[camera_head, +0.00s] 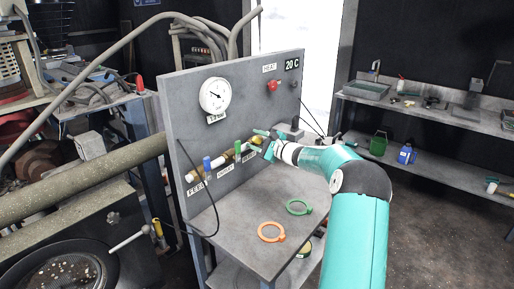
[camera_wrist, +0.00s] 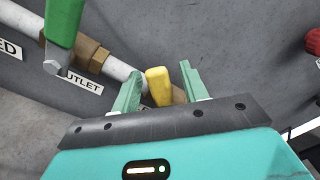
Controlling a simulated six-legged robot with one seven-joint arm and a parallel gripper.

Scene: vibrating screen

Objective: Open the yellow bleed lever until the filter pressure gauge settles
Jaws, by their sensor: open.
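The yellow bleed lever (camera_wrist: 158,86) stands between the two green fingers of my gripper (camera_wrist: 157,84) in the wrist view. The fingers are open, with gaps on both sides of the lever. In the head view my gripper (camera_head: 262,143) is at the right end of the pipe on the grey panel, and the lever (camera_head: 257,140) is mostly hidden there. The round white pressure gauge (camera_head: 214,95) is on the upper left of the panel. Its needle is too small to read exactly.
Left of the yellow lever are a green lever (camera_head: 238,148) over the OUTLET label and a blue lever (camera_head: 207,164). A red knob (camera_head: 272,85) is higher up. Green (camera_head: 299,207) and orange (camera_head: 271,232) rings lie on the bench below.

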